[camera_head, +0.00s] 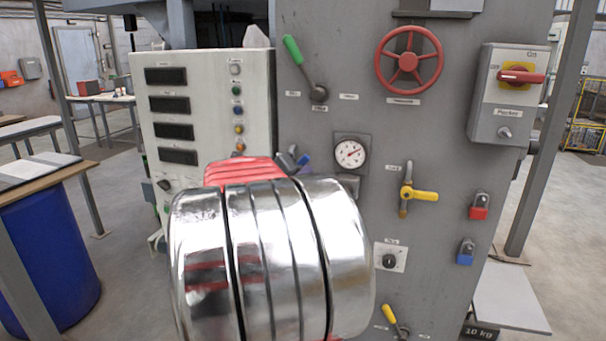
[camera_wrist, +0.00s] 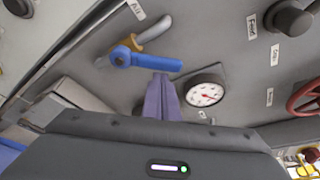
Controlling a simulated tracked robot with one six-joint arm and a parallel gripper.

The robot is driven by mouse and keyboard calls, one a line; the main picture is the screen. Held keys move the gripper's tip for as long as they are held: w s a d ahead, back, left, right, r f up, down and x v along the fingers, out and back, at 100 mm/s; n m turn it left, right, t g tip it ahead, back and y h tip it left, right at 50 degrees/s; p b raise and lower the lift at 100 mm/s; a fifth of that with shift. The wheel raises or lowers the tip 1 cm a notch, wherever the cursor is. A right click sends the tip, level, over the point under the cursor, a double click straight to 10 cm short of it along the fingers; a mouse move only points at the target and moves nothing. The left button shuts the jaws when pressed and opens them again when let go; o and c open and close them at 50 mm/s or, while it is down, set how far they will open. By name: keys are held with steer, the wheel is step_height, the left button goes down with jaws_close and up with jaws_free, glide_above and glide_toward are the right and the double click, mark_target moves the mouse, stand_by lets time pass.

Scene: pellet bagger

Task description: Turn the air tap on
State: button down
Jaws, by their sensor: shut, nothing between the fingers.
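The air tap (camera_wrist: 146,60) has a blue lever handle and sits on the grey panel, beside a label reading "AIR" (camera_wrist: 136,9) in the wrist view. The handle points right there, at an angle to the brass-and-grey pipe (camera_wrist: 153,31) behind it. My gripper (camera_wrist: 161,79) is shut and empty. Its fingertips are at the lower edge of the handle in the wrist view; I cannot tell whether they touch it. In the head view my arm hides most of the tap, and only a bit of blue (camera_head: 304,160) shows.
A pressure gauge (camera_head: 350,153) sits just right of the tap. A yellow-handled tap (camera_head: 420,194), a green lever (camera_head: 294,50), a red handwheel (camera_head: 409,58) and a red rotary switch (camera_head: 520,77) are also on the machine. A control box (camera_head: 205,115) stands left.

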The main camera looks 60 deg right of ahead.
steer(key=shift+w+r+n, duration=0.25)
steer(key=shift+r+n, duration=0.05)
steer(key=shift+n, duration=0.1)
steer(key=shift+w+a+r+n+g+h, duration=0.1)
steer(key=shift+w+r+n+g+h, duration=0.15)
steer(key=shift+w+n, duration=0.2)
steer(key=shift+w+a+r+n+g+h, duration=0.15)
steer(key=shift+w+r+n, duration=0.25)
steer(key=shift+w, duration=0.2)
steer(key=shift+w+r+n+g+h, duration=0.1)
steer(key=shift+w+r+n+h, duration=0.1)
steer(key=shift+w+r+n, duration=0.25)
steer(key=shift+w, duration=0.2)
steer(key=shift+s, duration=0.15)
steer(key=s, duration=0.3)
steer(key=shift+s+d+f, duration=0.15)
steer(key=shift+d, duration=0.05)
steer(key=shift+s+a, duration=0.15)
steer(key=shift+s, duration=0.1)
steer(key=f+v, duration=0.1)
steer(key=v, duration=0.8)
steer(key=shift+a, duration=0.3)
steer(key=shift+m, duration=0.3)
